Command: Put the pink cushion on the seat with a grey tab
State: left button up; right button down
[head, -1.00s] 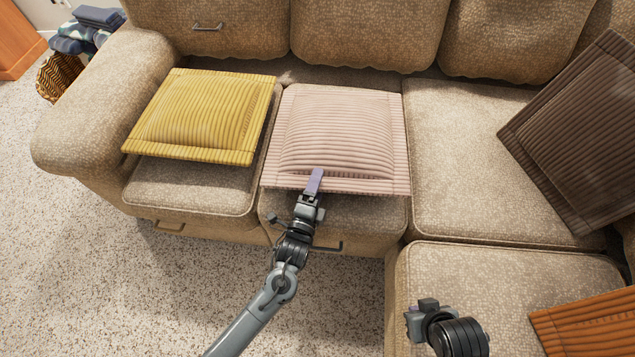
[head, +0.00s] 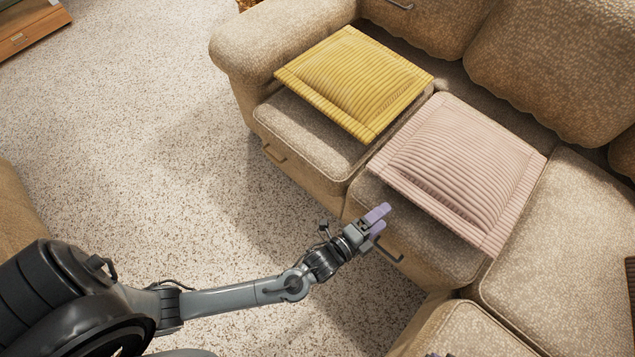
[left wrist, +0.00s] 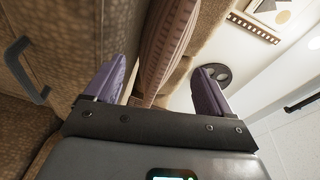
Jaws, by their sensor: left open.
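The tab also shows in the left wrist view (left wrist: 24,68). My left gripper (head: 378,218) is open and empty, in front of the seat just off the cushion's front left edge. In the left wrist view the cushion's edge (left wrist: 165,45) shows beyond the open fingers.
A yellow ribbed cushion (head: 355,82) lies on the seat to the left, which has a tan tab (head: 272,155). Open speckled carpet (head: 170,130) lies in front of the sofa.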

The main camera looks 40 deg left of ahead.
pick_arm(q)
jog(key=s+a+r+n+g+y, duration=0.2)
jog(key=s+a+n+g+y, duration=0.2)
jog(key=s+a+n+g, duration=0.9)
jog(key=s+a+n, duration=0.3)
jog(key=s+n, duration=0.1)
jog(key=s, duration=0.2)
jog(key=shift+s+r, duration=0.2)
jog(key=shift+s, duration=0.1)
jog(key=shift+r, duration=0.15)
pick_arm(e)
jog(key=shift+r, duration=0.1)
pick_arm(q)
notch_tip(320, 180, up, 46)
jog(key=p, duration=4.6)
pick_arm(e)
notch_tip(320, 180, up, 46)
